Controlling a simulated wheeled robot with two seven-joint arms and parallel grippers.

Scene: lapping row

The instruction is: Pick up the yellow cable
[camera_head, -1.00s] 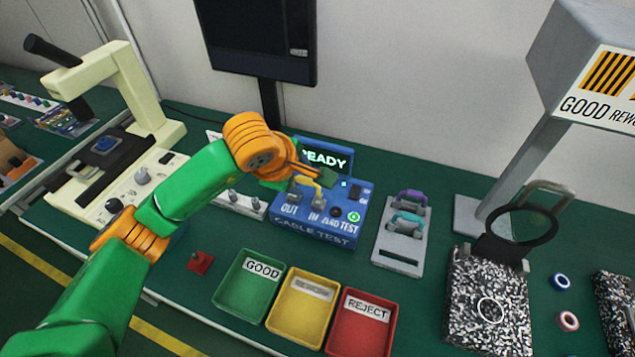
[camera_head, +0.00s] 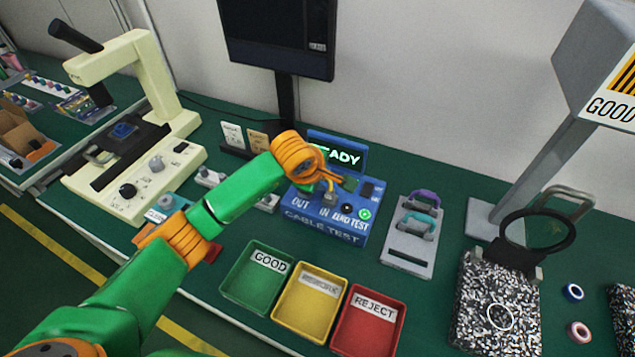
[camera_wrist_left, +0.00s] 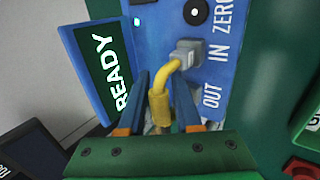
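The yellow cable (camera_wrist_left: 160,110) stands on the blue cable test box (camera_head: 300,220). In the left wrist view its bent end runs into a grey connector (camera_wrist_left: 187,53) beside the OUT and IN labels. My left gripper (camera_wrist_left: 160,76) is over the box, with one finger on each side of the cable. Narrow gaps seem to show between the fingers and the cable, so it looks open around it. In the head view, my orange wrist and fingers hide most of the cable. My right gripper is in neither view.
The box's lit screen (camera_head: 349,158) stands close behind the gripper. Green (camera_head: 236,293), yellow (camera_head: 287,316) and red (camera_head: 345,336) trays lie in front. A cream microscope (camera_head: 155,95) stands left.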

